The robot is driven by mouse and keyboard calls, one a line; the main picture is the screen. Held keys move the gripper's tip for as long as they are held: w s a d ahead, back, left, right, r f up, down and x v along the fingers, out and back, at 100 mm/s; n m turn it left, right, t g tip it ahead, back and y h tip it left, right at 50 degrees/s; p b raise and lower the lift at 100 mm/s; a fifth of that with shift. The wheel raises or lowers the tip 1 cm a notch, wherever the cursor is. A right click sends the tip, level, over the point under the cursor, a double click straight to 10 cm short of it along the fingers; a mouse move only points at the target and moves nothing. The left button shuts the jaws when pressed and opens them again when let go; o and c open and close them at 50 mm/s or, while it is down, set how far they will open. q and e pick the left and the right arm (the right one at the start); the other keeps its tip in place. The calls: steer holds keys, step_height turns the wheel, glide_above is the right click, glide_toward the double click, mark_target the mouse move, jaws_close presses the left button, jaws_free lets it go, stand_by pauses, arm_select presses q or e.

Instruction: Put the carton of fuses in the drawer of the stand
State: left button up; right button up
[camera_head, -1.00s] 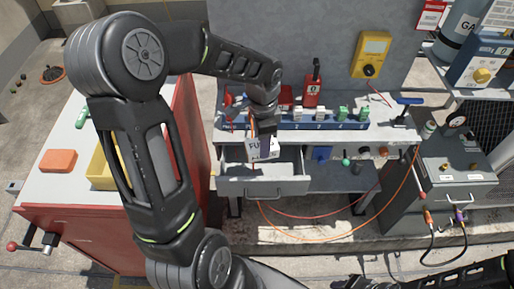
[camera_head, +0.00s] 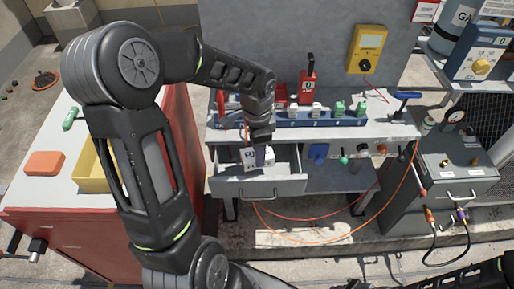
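The carton of fuses (camera_head: 250,160) is a small white box with dark lettering that starts with "FU". It is inside the opening of the grey drawer (camera_head: 275,187), which is pulled out below the top of the stand (camera_head: 390,130). My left gripper (camera_head: 260,154) points down into the drawer, with a dark finger across the carton. It looks shut on the carton, though the far finger is hidden. Whether the carton touches the drawer floor I cannot tell. Part of my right arm shows at the bottom right; its gripper is out of the picture.
A blue rack (camera_head: 325,119) of small blocks and a red device (camera_head: 308,90) stand on the stand behind the drawer. A red cabinet (camera_head: 50,215) with a yellow bin (camera_head: 90,172) is at left. The drawer's right part is clear.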

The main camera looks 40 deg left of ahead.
arm_select(q)
steer(key=shift+f+b, duration=2.4)
steer(key=shift+f, duration=1.2)
steer(key=o, duration=1.5)
steer(key=shift+c, duration=0.2)
step_height(320, 180, up, 8)
steer(key=shift+f+p, duration=0.1)
steer(key=shift+p, duration=0.2)
